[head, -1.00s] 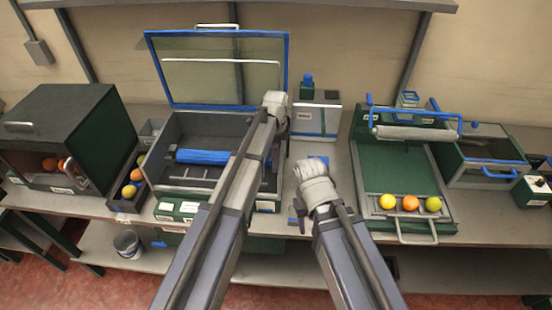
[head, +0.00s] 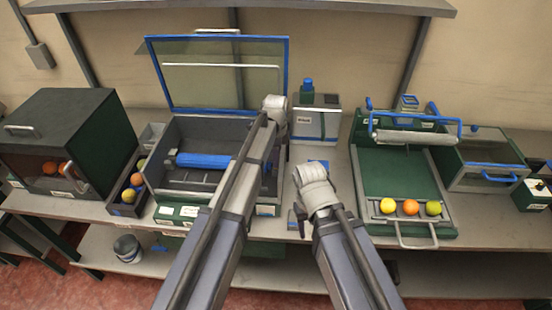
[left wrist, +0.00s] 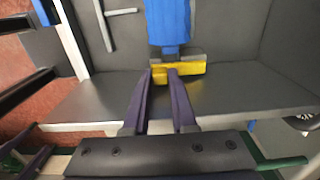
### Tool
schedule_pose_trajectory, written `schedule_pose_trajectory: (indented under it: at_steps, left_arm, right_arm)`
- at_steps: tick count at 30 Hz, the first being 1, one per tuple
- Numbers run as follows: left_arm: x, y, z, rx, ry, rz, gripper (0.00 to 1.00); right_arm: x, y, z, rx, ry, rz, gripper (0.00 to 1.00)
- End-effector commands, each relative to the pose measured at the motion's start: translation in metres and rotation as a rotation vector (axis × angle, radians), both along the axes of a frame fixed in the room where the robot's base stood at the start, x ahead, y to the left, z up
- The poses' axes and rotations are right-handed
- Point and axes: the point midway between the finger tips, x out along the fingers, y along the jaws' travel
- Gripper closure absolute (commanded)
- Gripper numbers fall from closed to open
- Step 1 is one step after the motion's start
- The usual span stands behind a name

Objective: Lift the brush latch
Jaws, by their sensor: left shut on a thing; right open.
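The blue brush roller (head: 203,160) lies across the inside of the open box (head: 160,172), whose clear blue-framed lid stands up at the back. In the left wrist view the blue brush (left wrist: 168,20) ends at a yellow latch (left wrist: 190,69) with a grey bracket behind it. My left gripper (left wrist: 164,73) has its two purple fingers on the yellow latch, shut on it. In the head view my left arm hides the latch and those fingertips. My right gripper (head: 301,222) is open and empty, at the bench front to the right of the box.
A crate of fruit (head: 128,196) and a dark green cabinet (head: 80,135) stand left of the box. A green tray (head: 397,172) with a roller and several fruits stands right. A white-and-blue container (head: 316,122) is behind my right gripper. The box's raised lid (head: 222,75) bounds the back.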

Motion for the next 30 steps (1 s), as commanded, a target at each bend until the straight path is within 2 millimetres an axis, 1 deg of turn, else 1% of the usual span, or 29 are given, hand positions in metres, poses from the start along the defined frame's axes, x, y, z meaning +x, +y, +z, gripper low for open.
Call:
schedule_pose_trajectory:
  at_steps: [25, 28, 30]
  left_arm:
    - [0.001, 0.0, 0.0, 0.0, 0.003, 0.0, 1.0]
    - [0.007, -0.001, 0.004, 0.0, 0.047, 0.001, 1.0]
    - [0.012, -0.001, 0.008, 0.0, 0.11, 0.001, 1.0]
  right_arm:
    - [0.0, 0.0, 0.0, 0.0, 0.0, 0.0, 0.5]
    - [0.0, 0.0, 0.003, 0.0, 0.0, 0.0, 0.5]
    - [0.0, 0.0, 0.006, 0.0, 0.0, 0.0, 0.5]
